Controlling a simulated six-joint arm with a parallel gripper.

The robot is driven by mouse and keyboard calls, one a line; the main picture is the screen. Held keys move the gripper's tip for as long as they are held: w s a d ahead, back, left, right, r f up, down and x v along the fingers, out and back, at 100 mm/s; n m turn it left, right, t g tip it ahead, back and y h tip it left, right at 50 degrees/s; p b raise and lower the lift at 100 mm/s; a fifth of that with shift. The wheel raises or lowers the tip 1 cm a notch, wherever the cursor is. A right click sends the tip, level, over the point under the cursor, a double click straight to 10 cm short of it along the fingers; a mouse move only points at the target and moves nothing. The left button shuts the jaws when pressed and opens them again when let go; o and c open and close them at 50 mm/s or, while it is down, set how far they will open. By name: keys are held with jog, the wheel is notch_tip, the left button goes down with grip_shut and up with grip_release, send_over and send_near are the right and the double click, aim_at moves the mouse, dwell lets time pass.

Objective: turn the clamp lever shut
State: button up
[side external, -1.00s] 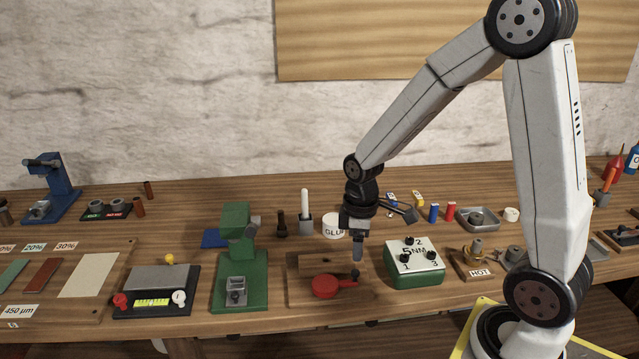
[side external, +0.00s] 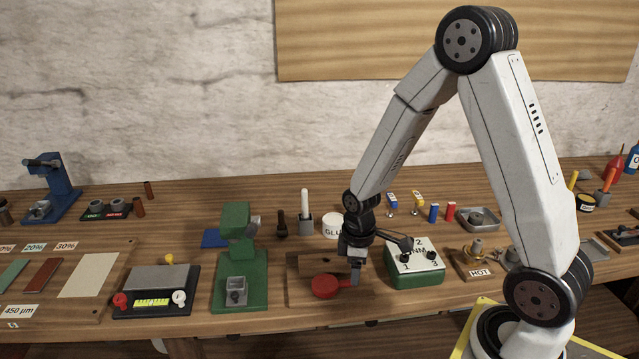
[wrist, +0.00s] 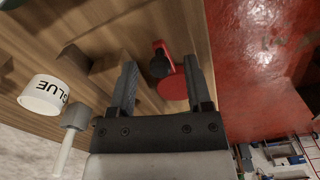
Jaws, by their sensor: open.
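The clamp is a red round disc (side external: 325,287) with a lever arm pointing right, on a wooden block base (side external: 300,297) on the bench. In the wrist view the red disc (wrist: 173,86) and its arm with a dark knob (wrist: 159,66) lie between and beyond my two fingers. My gripper (side external: 355,278) points down at the lever's right end, where it hides the knob in the side view. In the wrist view my gripper (wrist: 162,90) is open, one finger on each side of the lever, and no grip on it shows.
A green press (side external: 240,265) stands on the left. A white glue pot (side external: 332,226) stands behind; it also shows in the wrist view (wrist: 44,95). The bench's front edge is near.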

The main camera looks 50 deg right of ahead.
grip_shut()
